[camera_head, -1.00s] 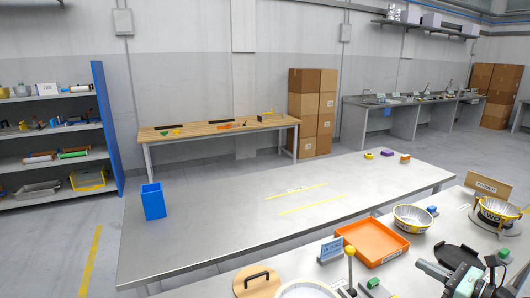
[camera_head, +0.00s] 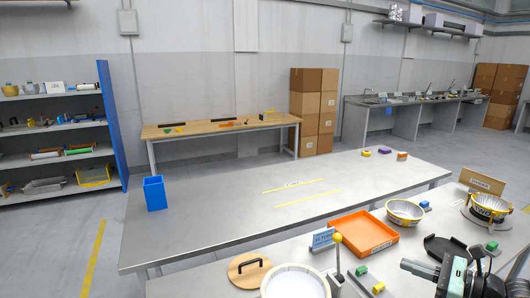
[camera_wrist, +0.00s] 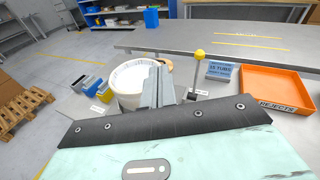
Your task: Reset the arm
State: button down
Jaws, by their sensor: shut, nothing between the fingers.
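My gripper (camera_wrist: 163,86) shows in the wrist view with its two grey fingers closed together and nothing between them. It points out over the near bench, in front of a white round tub (camera_wrist: 129,82) whose side it partly hides. In the head view my gripper (camera_head: 406,266) is at the lower right, above the near bench, pointing left.
A yellow-knobbed lever (camera_head: 337,239) stands upright beside a blue sign (camera_head: 322,239). A round wooden lid (camera_head: 248,271) lies at the left. The middle table (camera_head: 220,225) is mostly clear, with a blue bin (camera_head: 154,193).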

jog(key=s+a+r+n+g+b, duration=0.1)
jog(key=s+a+n+g+b, duration=0.1)
jog(key=s+a+n+g, duration=0.45)
jog(key=s+a+r+n+g+b, duration=0.1)
jog(key=s+a+n+g, duration=0.3)
jog(key=a+n+g, duration=0.65)
jog(key=s+a+r+n+t+h+b, duration=0.1)
jog(key=s+a+n+t+h+b, duration=0.1)
jog(key=s+n+h, duration=0.3)
jog(key=s+a+r+n+t+h+b, duration=0.2)
jog(key=s+a+n+h, duration=0.3)
jog(key=n, duration=0.6)
jog(key=shift+s+a+n+t+h, duration=0.3)
jog(key=shift+s+n+t+h, duration=0.15)
jog(key=shift+s, duration=0.85)
